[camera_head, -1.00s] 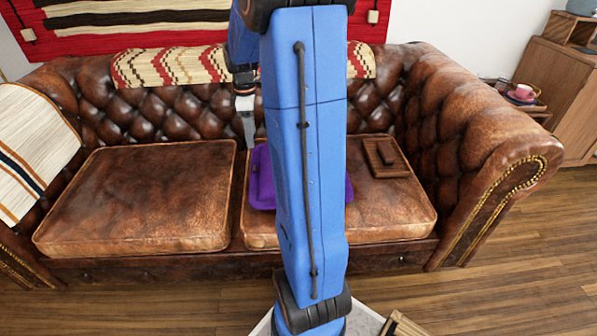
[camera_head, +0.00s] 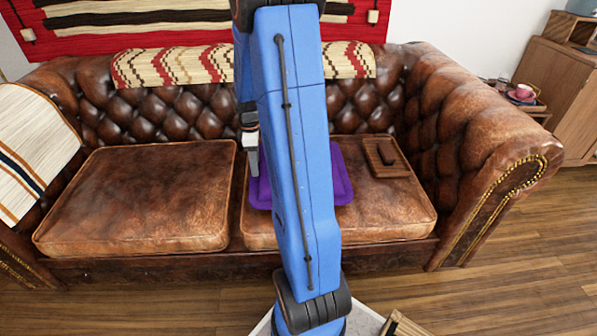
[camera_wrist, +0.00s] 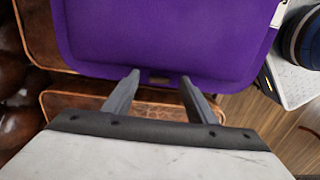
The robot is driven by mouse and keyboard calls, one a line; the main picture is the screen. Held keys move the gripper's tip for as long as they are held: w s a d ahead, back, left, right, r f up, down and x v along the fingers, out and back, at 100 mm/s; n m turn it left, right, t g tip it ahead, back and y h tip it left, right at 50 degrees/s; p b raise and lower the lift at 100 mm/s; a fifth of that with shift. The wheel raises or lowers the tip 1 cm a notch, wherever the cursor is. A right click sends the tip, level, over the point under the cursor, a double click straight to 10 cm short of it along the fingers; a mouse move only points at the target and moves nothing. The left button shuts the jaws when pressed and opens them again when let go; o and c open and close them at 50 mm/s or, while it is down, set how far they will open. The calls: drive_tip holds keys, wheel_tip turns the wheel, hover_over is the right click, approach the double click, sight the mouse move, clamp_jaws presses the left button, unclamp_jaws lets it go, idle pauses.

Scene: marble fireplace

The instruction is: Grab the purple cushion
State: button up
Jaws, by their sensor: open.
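The purple cushion (camera_head: 343,181) lies on the right seat of the brown leather sofa, partly hidden behind my blue arm in the head view.
A brown wooden tray with a dark object (camera_head: 387,158) lies on the seat just right of the cushion. The sofa's tufted backrest (camera_head: 185,112) rises behind and its right armrest (camera_head: 490,150) stands at the side. The left seat (camera_head: 140,195) is bare.

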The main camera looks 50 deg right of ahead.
drive_tip(key=shift+f, duration=0.6)
clamp_jaws()
